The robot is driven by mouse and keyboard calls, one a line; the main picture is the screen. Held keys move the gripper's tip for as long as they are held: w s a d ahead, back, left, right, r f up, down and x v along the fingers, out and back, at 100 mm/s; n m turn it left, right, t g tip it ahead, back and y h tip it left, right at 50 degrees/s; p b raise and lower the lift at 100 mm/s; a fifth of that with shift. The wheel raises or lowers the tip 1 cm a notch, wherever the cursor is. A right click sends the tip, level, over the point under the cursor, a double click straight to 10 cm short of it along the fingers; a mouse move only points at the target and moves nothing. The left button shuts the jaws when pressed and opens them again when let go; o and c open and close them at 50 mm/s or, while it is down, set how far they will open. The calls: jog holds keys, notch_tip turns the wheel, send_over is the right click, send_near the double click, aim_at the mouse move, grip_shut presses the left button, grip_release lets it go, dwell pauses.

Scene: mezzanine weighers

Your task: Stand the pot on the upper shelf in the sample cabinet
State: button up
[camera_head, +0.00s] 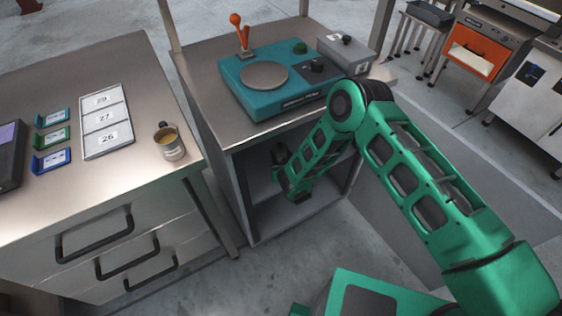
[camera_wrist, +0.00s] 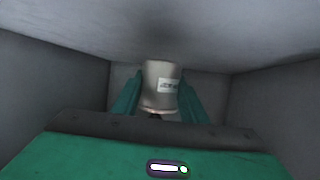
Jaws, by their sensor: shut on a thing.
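The pot (camera_wrist: 155,98) is a pale, upright cylinder with a white printed label, seen in the wrist view. My gripper (camera_wrist: 159,80) is shut on it, with one green finger on each side. The pot is inside a grey compartment, close under its ceiling; I cannot tell whether its base touches a shelf. In the head view, the open-fronted cabinet (camera_head: 243,200) stands below the teal weigher, and my forearm reaches into it. My arm and the shade hide much of the interior and the shelf there.
The teal weigher (camera_head: 231,75) and a grey box (camera_head: 345,50) stand on the cabinet top. Compartment walls (camera_wrist: 264,100) flank my gripper. Floor is clear in front.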

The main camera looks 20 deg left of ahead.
aim_at(281, 161)
jog(key=shift+f, duration=1.85)
jog(key=o, duration=1.3)
jog(key=v, duration=1)
jog(key=shift+s+d+f, duration=0.1)
jog(key=shift+s+d, duration=0.1)
jog(key=shift+d, duration=0.1)
jog(key=shift+s+d+r, duration=0.2)
jog(key=shift+s+r, duration=0.15)
jog(key=shift+r, duration=0.15)
